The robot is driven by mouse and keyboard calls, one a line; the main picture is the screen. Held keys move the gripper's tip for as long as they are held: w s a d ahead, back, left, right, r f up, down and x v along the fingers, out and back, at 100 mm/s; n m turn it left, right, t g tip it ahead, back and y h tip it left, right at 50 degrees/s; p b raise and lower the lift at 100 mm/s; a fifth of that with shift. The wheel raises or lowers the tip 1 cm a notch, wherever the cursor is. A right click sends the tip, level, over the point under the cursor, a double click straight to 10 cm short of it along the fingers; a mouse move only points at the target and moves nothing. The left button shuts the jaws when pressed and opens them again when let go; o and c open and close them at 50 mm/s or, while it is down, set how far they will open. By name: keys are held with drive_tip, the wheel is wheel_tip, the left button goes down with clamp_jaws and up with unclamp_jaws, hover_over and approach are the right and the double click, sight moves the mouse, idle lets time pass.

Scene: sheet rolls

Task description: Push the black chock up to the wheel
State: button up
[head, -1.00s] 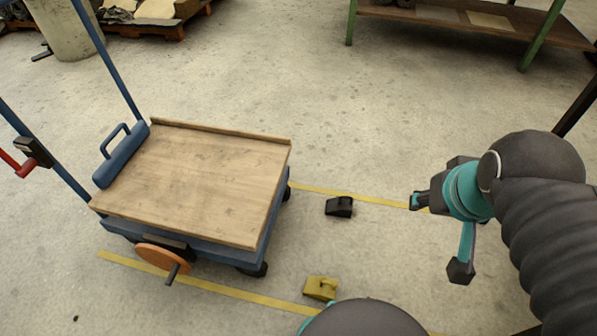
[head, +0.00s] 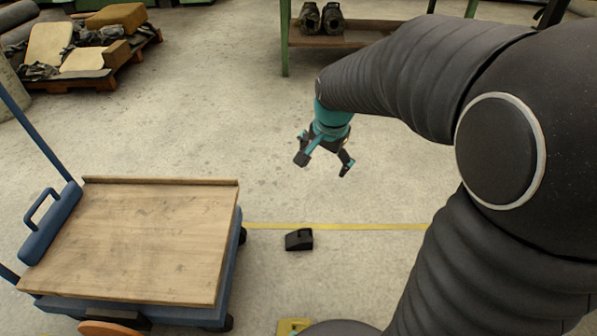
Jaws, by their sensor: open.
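The black chock (head: 299,240) lies on the concrete floor in the head view, just below the yellow floor line and right of the cart. A dark cart wheel (head: 242,236) shows at the cart's right side, with a gap of bare floor between it and the chock. The cart (head: 140,240) has a wooden deck and a blue frame. My gripper (head: 324,168) is open and empty, above and beyond the chock, pointing down and apart from it.
A yellow chock (head: 293,326) is partly cut off at the bottom edge. A yellow line (head: 370,227) runs across the floor. A pallet with sacks and boxes (head: 85,62) stands at the back left, and a green-legged bench (head: 284,45) at the back. Floor around the black chock is clear.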

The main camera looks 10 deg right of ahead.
drive_tip(key=w+f+m+g+b, duration=0.1)
drive_tip(key=w+f+m, duration=0.2)
drive_tip(key=w+f, duration=0.5)
drive_tip(key=m+g+b, duration=0.2)
drive_tip(key=m, duration=0.7)
hover_over(310, 235)
drive_tip(key=f, duration=3.2)
drive_tip(key=shift+w+f, duration=0.15)
drive_tip(key=shift+w, duration=0.05)
wheel_tip(310, 235, down, 14)
drive_tip(key=shift+f+b, duration=0.2)
drive_tip(key=shift+b, duration=0.6)
drive_tip(key=c, duration=1.4)
drive_tip(key=shift+w+a+b, duration=0.4)
drive_tip(key=shift+a+b, duration=0.4)
drive_tip(key=shift+a, duration=1.65)
drive_tip(key=shift+w+a+b, duration=0.35)
drive_tip(key=shift+a+b, duration=0.5)
drive_tip(key=shift+a, duration=1.55)
drive_tip(key=shift+w+a+b, duration=0.4)
drive_tip(key=shift+a+b, duration=0.4)
drive_tip(key=shift+a, duration=1.65)
drive_tip(key=shift+c, duration=0.2)
